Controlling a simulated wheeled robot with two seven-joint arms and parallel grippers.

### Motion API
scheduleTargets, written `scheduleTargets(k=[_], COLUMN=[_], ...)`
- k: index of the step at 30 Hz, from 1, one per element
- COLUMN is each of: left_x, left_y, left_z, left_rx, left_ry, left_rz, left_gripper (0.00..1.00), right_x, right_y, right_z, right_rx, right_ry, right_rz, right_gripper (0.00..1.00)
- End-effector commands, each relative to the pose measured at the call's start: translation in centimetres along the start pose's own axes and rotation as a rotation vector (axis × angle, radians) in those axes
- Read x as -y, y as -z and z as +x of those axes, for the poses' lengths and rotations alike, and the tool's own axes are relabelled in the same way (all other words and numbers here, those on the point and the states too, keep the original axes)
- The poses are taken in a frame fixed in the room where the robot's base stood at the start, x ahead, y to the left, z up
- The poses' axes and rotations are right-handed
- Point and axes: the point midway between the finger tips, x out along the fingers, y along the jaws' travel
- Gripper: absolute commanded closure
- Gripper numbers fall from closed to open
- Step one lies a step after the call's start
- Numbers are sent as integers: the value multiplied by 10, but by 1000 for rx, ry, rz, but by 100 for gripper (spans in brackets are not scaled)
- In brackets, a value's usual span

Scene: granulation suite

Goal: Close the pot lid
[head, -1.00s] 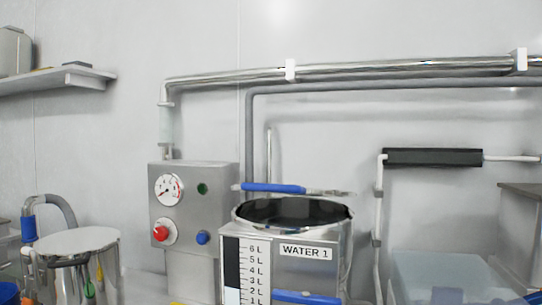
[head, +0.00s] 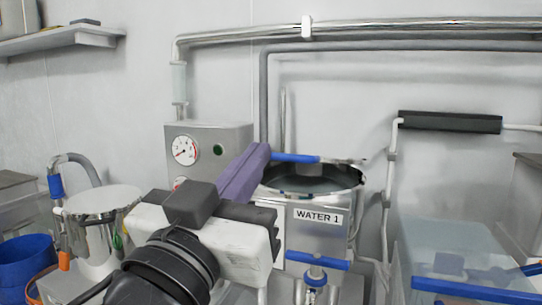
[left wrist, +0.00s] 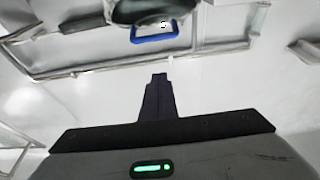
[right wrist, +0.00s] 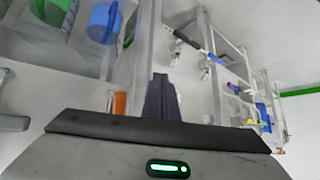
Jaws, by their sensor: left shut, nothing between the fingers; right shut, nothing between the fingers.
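The metal pot labelled WATER 1 (head: 322,228) stands right of centre in the head view, its dark mouth uncovered. Its lid (head: 345,162) shows as a thin metal edge behind the mouth, with a blue handle (head: 296,158); its exact tilt is unclear. My left gripper (head: 262,150) is shut and empty, its purple fingers just left of the blue handle; I cannot tell whether they touch. In the left wrist view a blue handle (left wrist: 155,39) lies beyond the shut fingers (left wrist: 160,78), apart from them in the picture. My right gripper (right wrist: 160,78) is shut and empty, seen only in its wrist view.
A control box with a gauge (head: 184,150) stands left of the pot, partly hidden by my left arm. A lidded metal vessel (head: 103,203) and a blue bucket (head: 25,262) are at left. A clear bin (head: 450,245) is at right. Pipes (head: 360,30) run along the wall.

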Motion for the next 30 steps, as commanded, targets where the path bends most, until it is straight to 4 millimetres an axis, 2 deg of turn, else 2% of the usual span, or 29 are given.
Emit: scheduleTargets(k=[5, 16, 18, 22, 30], left_x=[0, 0, 1, 1, 0], left_y=[2, 3, -14, -29, -37], left_z=[22, 101, 94, 88, 85], left_rx=[-3, -1, 3, 1, -1], left_ry=[0, 1, 1, 0, 0], left_rz=[3, 4, 4, 3, 1], left_gripper=[100, 100, 100, 100, 100], right_x=[0, 0, -1, -2, -2], right_y=[2, 5, -1, -3, -1], right_z=[-3, -8, -5, -4, -4], right_rx=[1, 1, 4, 9, 9], right_ry=[0, -2, -3, -4, -4], right_rz=[2, 7, 7, 6, 4], right_gripper=[100, 100, 100, 100, 100])
